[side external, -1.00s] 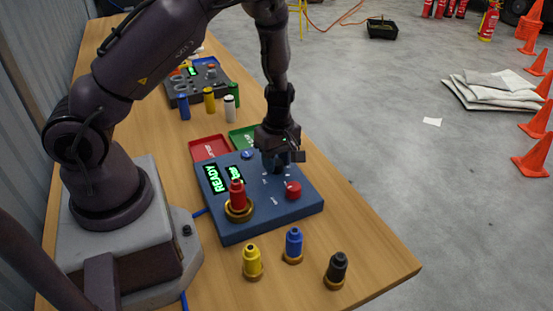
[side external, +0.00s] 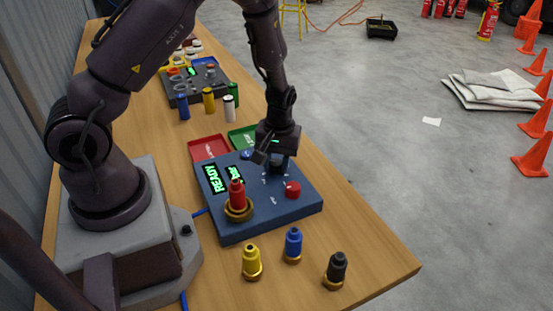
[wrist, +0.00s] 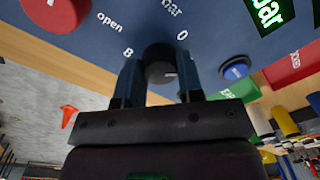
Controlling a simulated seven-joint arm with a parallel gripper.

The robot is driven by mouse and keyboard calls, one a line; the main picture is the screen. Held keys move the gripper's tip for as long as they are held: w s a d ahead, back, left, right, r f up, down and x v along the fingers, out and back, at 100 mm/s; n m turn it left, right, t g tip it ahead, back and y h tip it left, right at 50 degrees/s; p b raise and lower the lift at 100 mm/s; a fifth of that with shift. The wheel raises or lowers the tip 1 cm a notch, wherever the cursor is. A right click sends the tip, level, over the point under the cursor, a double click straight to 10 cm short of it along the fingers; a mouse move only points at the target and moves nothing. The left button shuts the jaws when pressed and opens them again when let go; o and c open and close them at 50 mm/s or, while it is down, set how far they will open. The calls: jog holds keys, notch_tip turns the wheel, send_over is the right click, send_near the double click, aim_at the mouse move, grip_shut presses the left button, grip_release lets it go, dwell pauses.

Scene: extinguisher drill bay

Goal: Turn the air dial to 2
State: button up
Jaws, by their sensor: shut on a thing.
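The air dial is a black round knob (wrist: 160,62) on the blue panel (side external: 262,212). In the wrist view, a "0" is printed to its upper right, an "8" to its left and "bar" above it. My gripper (wrist: 160,78) has a finger on either side of the knob and is shut on it. In the side view my gripper (side external: 277,163) points down at the panel and largely hides the dial. A small pale mark shows on the knob's lower edge, but I cannot tell which number the dial points to.
A red knob (side external: 292,189), a blue button (wrist: 235,70) and a red bottle (side external: 237,195) are on the panel, beside a green "READY" display (side external: 216,179). Yellow (side external: 252,263), blue (side external: 293,245) and black (side external: 336,270) bottles stand in front. Red (side external: 208,148) and green trays lie behind.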

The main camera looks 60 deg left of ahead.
aim_at(279, 162)
jog(key=shift+m, duration=1.1)
jog(key=o, duration=0.9)
jog(key=r, duration=1.3)
jog(key=shift+w+d, duration=0.2)
jog(key=shift+d, duration=0.05)
